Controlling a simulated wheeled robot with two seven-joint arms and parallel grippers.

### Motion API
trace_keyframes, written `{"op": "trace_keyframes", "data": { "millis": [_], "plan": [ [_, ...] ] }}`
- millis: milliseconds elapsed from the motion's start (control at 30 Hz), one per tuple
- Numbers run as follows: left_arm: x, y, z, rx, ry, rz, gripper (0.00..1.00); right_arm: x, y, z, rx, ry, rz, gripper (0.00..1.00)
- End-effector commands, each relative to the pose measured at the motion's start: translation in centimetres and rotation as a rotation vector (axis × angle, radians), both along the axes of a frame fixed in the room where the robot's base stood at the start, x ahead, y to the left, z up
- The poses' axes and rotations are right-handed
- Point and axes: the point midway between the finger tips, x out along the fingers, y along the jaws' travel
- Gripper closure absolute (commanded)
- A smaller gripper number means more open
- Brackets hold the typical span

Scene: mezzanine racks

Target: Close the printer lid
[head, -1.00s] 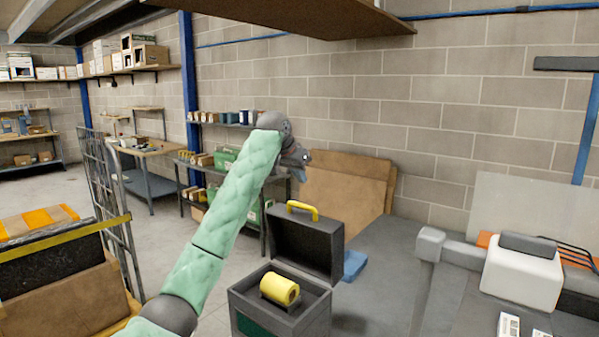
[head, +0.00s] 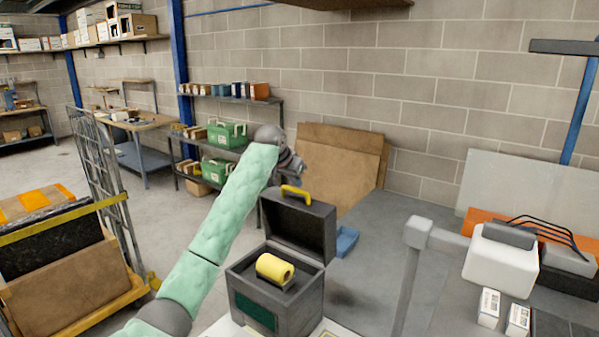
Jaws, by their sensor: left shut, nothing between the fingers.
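The printer (head: 277,303) is a dark grey box with a green front panel, at the lower middle of the head view. Its lid (head: 300,224) stands open and upright at the back, with a yellow handle (head: 294,192) on its top edge. A yellow roll (head: 274,268) sits in the open body. My left arm, in a light green sleeve, reaches up from the lower left. My left gripper (head: 298,172) is shut and empty, just above and behind the lid's handle; whether it touches the lid I cannot tell. My right gripper is not in view.
A blue item (head: 346,240) lies right of the lid. A white-and-grey device (head: 500,260) and small labelled boxes (head: 489,308) are at the right. Cardboard sheets (head: 340,165) lean on the wall. A trolley with boxes (head: 65,270) stands at left.

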Motion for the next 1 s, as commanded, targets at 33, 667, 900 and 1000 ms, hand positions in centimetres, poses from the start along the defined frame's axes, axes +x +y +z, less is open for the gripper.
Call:
{"op": "trace_keyframes", "data": {
  "millis": [33,667,900,1000],
  "plan": [
    [-0.2,0.1,0.1,0.000,0.000,0.000,1.00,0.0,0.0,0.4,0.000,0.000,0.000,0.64],
    [-0.7,0.5,-0.4,-0.008,-0.009,-0.001,1.00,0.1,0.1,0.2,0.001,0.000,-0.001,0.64],
    [-1.4,1.0,-0.6,-0.051,-0.067,-0.001,1.00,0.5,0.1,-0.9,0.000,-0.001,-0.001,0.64],
    [-1.5,1.1,-0.6,-0.060,-0.080,-0.001,1.00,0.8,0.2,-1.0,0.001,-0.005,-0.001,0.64]
  ]
}}
